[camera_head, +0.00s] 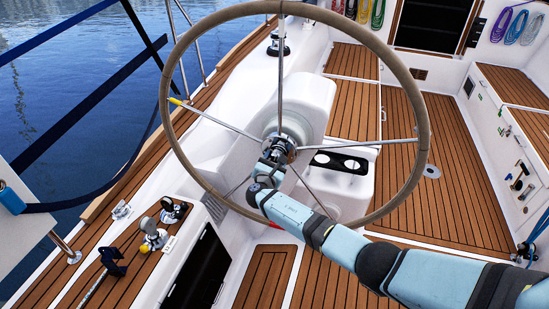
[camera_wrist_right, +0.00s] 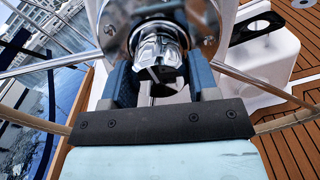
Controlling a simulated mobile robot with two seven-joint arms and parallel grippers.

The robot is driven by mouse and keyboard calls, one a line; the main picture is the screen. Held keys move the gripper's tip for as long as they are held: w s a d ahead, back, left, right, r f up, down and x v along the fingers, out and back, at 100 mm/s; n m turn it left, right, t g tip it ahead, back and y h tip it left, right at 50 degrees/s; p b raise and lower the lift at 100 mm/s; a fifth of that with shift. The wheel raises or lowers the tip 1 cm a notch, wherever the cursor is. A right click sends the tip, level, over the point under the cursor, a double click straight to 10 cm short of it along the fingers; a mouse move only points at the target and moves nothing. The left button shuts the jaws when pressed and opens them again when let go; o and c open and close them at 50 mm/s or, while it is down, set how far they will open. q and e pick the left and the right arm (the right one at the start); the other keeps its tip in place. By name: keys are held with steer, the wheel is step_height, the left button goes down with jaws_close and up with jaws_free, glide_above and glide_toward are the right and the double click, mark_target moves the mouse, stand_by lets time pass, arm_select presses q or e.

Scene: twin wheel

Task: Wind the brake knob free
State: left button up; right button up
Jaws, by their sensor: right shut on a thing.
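The large steering wheel (camera_head: 424,120) has a brown rim and metal spokes and stands upright in front of me. At its centre is a round chrome hub (camera_head: 283,138). The brake knob (camera_wrist_right: 158,50) is a shiny, lobed chrome piece at the middle of the hub in the right wrist view. My right gripper (camera_head: 274,160) reaches up to the hub. Its two blue fingers, also in the right wrist view (camera_wrist_right: 160,72), stand on either side of the knob and are shut on it. The knob is mostly hidden by the gripper in the head view. My left gripper is not in view.
My right forearm passes in front of the wheel's lower rim. Behind the wheel is a white pedestal (camera_head: 306,98) with a cup holder (camera_head: 340,161). A winch (camera_head: 152,233) and levers are on the left side deck. Teak floor (camera_head: 455,200) lies open at right.

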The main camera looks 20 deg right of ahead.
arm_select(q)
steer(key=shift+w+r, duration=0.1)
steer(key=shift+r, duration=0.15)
arm_select(e)
steer(key=shift+n, duration=0.3)
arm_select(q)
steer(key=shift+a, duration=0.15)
arm_select(e)
steer(key=o, duration=0.9)
arm_select(q)
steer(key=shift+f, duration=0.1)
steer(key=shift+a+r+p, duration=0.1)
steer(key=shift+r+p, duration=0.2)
steer(key=shift+p, duration=0.6)
arm_select(e)
steer(key=v, duration=1.4)
steer(key=shift+f, duration=0.1)
